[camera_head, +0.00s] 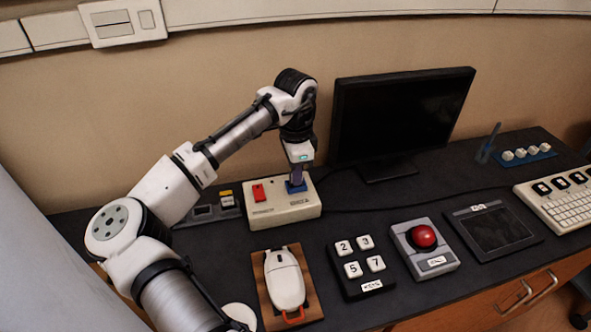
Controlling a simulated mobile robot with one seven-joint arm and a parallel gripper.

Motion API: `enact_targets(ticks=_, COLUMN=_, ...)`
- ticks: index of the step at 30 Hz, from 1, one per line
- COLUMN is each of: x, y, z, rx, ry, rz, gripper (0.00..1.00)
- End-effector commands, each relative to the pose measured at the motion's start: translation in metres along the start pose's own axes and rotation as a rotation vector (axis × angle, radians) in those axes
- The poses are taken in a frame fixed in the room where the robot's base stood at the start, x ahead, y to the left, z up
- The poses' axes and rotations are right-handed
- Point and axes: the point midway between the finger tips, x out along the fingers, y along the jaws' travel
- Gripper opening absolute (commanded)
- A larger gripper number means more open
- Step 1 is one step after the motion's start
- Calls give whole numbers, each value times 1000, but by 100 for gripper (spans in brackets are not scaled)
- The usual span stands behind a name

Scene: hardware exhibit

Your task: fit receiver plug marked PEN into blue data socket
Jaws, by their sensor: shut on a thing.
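My gripper (297,181) points down over the right part of a cream box (283,213). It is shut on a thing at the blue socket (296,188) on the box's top. The held thing is mostly hidden by the fingers, and I cannot read any PEN mark on it. I cannot tell how deep it sits in the socket. A red piece (258,193) stands on the left part of the same box. Labels on the box's front are too small to read.
A monitor (400,115) stands behind, right of my arm. A small grey unit (205,212) sits left of the cream box.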

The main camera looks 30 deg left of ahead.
Motion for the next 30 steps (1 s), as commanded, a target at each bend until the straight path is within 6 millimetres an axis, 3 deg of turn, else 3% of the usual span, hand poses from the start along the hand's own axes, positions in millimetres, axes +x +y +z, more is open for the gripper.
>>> enact_targets(ticks=9, x=2, y=0, z=0, rx=0, ry=0, rz=0, gripper=0)
enact_targets(ticks=10, x=2, y=0, z=0, rx=0, ry=0, rz=0, gripper=18)
enact_targets(ticks=15, x=2, y=0, z=0, rx=0, ry=0, rz=0, gripper=39)
enact_targets(ticks=21, x=2, y=0, z=0, rx=0, ry=0, rz=0, gripper=40)
enact_targets(ticks=26, x=2, y=0, z=0, rx=0, ry=0, rz=0, gripper=61)
enact_targets(ticks=30, x=2, y=0, z=0, rx=0, ry=0, rz=0, gripper=61)
